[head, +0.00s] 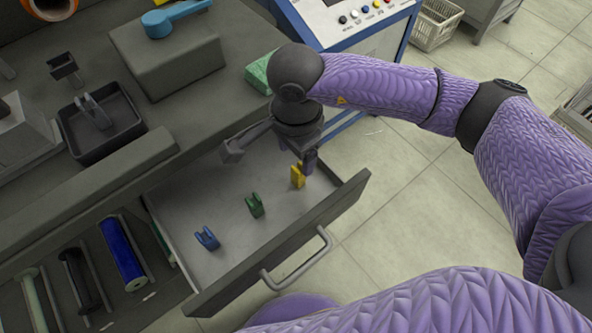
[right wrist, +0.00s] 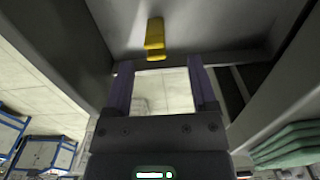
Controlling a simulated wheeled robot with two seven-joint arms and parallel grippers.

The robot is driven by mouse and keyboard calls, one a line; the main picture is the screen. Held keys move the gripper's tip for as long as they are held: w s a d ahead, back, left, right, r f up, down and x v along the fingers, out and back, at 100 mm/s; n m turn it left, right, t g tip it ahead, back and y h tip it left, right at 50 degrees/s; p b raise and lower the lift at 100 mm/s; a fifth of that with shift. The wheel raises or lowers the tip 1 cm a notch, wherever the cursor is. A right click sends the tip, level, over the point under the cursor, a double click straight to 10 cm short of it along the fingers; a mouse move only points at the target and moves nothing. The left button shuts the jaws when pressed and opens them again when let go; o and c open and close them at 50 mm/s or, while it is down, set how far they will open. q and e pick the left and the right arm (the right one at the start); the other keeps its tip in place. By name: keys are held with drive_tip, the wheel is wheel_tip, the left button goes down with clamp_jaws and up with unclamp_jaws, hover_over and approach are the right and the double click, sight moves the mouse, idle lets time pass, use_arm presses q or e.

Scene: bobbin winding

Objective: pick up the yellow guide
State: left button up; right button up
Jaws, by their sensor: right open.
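The yellow guide (head: 297,175) stands in the open drawer (head: 187,205), near its right end. It also shows in the right wrist view (right wrist: 154,36), just beyond the fingertips and roughly between the lines of the two fingers. My right gripper (head: 272,157) is over the right part of the drawer, open and empty, with one finger close to the guide in the head view. In the right wrist view the open fingers (right wrist: 161,68) have a gap between them and the guide lies outside it. A green guide (head: 255,205) and a blue guide (head: 207,238) stand further left in the drawer. My left gripper is not in view.
The drawer's front wall and handle (head: 297,262) face the open floor. The workbench edge (head: 110,190) runs behind the drawer. A black tray (head: 138,127) and a grey block (head: 165,62) sit on the bench. Spools, including a blue one (head: 122,254), are at lower left.

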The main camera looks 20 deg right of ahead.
sight(299, 167)
drive_tip(key=f+b, duration=0.1)
drive_tip(key=f, duration=0.1)
drive_tip(key=f+b, duration=0.1)
drive_tip(key=f, duration=0.1)
drive_tip(key=f+b, duration=0.1)
drive_tip(key=f, duration=0.1)
drive_tip(key=shift+s+d+f, duration=0.2)
drive_tip(key=shift+s+f, duration=0.05)
drive_tip(key=shift+f, duration=0.05)
drive_tip(key=shift+r, duration=0.2)
drive_tip(key=shift+c, duration=0.9)
drive_tip(key=c, duration=0.7)
clamp_jaws()
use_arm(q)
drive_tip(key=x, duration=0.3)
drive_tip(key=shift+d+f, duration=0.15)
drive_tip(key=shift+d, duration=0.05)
